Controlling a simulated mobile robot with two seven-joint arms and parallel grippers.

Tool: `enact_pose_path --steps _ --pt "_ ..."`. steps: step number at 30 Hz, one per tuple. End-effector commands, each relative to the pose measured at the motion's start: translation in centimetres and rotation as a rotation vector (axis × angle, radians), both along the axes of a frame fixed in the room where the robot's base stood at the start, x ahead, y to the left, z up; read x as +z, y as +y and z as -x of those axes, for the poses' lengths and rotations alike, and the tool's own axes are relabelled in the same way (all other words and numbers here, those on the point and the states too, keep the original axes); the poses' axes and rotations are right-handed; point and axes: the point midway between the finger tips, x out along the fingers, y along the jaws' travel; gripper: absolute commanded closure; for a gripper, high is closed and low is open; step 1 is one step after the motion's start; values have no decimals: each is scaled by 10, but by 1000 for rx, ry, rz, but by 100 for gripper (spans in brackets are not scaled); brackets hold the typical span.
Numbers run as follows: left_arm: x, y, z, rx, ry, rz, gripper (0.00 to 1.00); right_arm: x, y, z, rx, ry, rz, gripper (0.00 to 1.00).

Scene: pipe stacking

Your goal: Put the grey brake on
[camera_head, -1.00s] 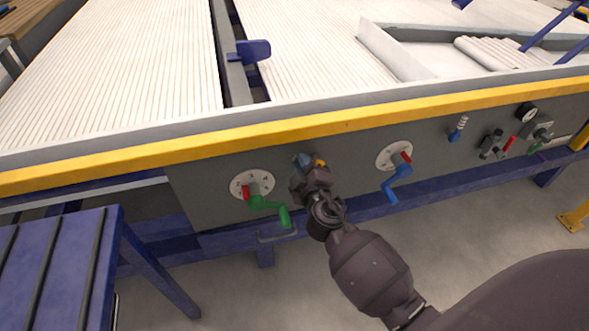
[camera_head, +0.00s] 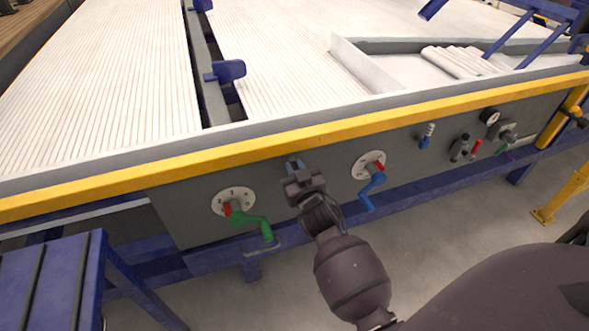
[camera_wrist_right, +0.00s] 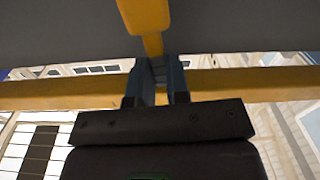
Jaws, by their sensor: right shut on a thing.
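My right gripper (camera_head: 297,170) is at the grey front panel (camera_head: 185,225), between the green crank and the blue crank. In the wrist view its two fingers (camera_wrist_right: 158,88) are close together, shut on the lower end of a lever with a yellow-orange upper part (camera_wrist_right: 146,18). A small grey piece (camera_wrist_right: 158,70) of it shows between the fingers. In the head view the gripper hides this lever, so its position on the panel cannot be read there. I cannot identify any other grey brake. My left gripper is not in view.
The green crank (camera_head: 252,220) sits left of my gripper on a round dial, the blue crank (camera_head: 373,190) right of it. A yellow rail (camera_head: 250,148) runs above. A blue bench (camera_head: 50,285) stands lower left.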

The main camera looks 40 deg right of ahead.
Motion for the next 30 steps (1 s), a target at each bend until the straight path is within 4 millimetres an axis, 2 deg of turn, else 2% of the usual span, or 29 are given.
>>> enact_pose_path --steps 9,24,25,30 --pt "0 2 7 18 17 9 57 1 -3 1 -1 -31 -106 100" --pt "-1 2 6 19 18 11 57 -1 -3 1 -1 -35 -128 100" --pt "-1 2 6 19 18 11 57 -1 -3 1 -1 -35 -128 82" --pt "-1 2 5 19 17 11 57 0 -3 1 -1 -34 -125 58"
